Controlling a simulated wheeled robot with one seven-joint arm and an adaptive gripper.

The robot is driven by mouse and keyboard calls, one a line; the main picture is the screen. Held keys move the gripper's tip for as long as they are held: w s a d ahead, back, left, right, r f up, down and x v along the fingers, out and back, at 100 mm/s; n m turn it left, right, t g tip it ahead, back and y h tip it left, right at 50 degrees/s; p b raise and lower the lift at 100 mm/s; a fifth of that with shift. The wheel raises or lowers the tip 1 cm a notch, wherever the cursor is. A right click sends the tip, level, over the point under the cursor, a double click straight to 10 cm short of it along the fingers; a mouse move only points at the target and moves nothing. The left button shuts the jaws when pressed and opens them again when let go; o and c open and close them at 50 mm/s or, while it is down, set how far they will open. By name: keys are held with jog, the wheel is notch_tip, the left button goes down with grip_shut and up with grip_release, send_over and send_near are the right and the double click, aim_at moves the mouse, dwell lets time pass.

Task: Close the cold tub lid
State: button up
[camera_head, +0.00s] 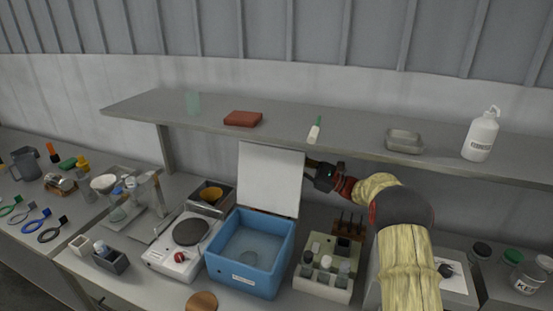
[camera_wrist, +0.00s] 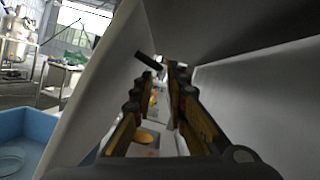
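The cold tub (camera_head: 262,281) is a blue open-topped box on the bench in the head view, with a pale round shape inside. Its white lid (camera_head: 268,180) stands upright at the tub's back edge, open. My gripper (camera_head: 309,168) is at the lid's right edge, below the shelf, and its tips seem partly hidden by the lid. In the wrist view the fingers (camera_wrist: 161,76) are apart with nothing between them. The white lid (camera_wrist: 100,85) rises on their left, a pale surface on their right. The tub's blue rim (camera_wrist: 28,122) shows at lower left. I cannot tell whether a finger touches the lid.
The shelf (camera_head: 350,137) runs just above my gripper and holds a white bottle (camera_head: 481,135) and a metal tray (camera_head: 404,142). A hot plate (camera_head: 183,247) stands left of the tub. A vial rack (camera_head: 326,280) stands close on its right.

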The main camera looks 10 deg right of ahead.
aim_at(277, 155)
jog(key=shift+b+x, duration=0.35)
jog(key=shift+x, duration=1.45)
jog(key=shift+c, duration=0.4)
grip_shut()
jog(key=shift+a, duration=0.1)
